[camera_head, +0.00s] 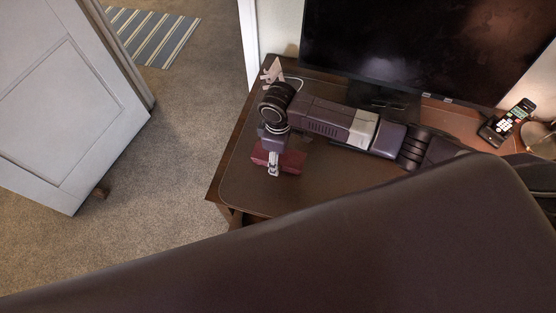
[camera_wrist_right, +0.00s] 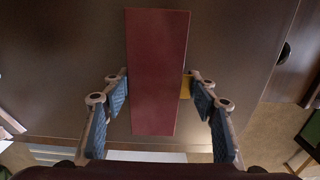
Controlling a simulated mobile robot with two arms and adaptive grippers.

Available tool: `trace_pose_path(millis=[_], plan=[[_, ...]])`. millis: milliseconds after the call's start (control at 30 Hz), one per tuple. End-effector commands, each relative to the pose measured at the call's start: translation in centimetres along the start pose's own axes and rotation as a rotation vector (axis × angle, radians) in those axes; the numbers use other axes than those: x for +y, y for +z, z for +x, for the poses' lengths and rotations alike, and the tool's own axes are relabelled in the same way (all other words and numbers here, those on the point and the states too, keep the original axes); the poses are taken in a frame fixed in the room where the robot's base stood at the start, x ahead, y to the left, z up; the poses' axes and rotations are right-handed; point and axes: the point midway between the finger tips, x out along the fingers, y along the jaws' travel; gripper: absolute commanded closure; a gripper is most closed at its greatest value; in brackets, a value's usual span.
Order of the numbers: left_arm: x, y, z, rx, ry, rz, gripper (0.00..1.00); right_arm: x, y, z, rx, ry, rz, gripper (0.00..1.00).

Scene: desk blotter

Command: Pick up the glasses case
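The glasses case is a dark red oblong (camera_head: 291,160) lying on the brown desk blotter (camera_head: 255,195) near the desk's left end. My right gripper (camera_head: 273,167) points down over the case and hides part of it. In the right wrist view the case (camera_wrist_right: 157,60) runs lengthwise up the picture. The right gripper's two fingers (camera_wrist_right: 157,88) are spread wide, one on each side of the case, with a gap to it on the left. Whether the right finger touches it, I cannot tell. My left gripper is not in view.
A dark monitor (camera_head: 420,45) stands at the desk's back, behind my right arm. A cordless phone (camera_head: 508,122) is at the right. A large dark brown surface (camera_head: 350,260) fills the foreground. A small yellow thing (camera_wrist_right: 186,87) shows beside the case. Carpet lies left of the desk.

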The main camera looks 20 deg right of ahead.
Motion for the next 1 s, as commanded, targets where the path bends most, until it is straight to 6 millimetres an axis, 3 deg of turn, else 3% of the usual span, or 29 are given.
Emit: trace_pose_path(millis=[133,367,567,733,1000], plan=[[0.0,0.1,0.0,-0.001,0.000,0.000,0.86,0.0,0.0,-0.1,0.001,0.000,0.000,0.72],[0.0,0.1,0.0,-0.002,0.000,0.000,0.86,0.1,0.0,-0.1,0.001,0.001,0.000,0.72],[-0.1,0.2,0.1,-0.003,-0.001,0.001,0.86,0.1,-0.1,-1.4,0.003,0.002,0.001,0.72],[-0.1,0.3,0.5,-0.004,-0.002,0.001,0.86,0.1,-0.2,-4.6,0.007,0.003,-0.001,0.72],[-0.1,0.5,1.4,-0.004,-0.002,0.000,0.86,0.2,-0.2,-12.7,0.006,0.005,0.000,0.72]])
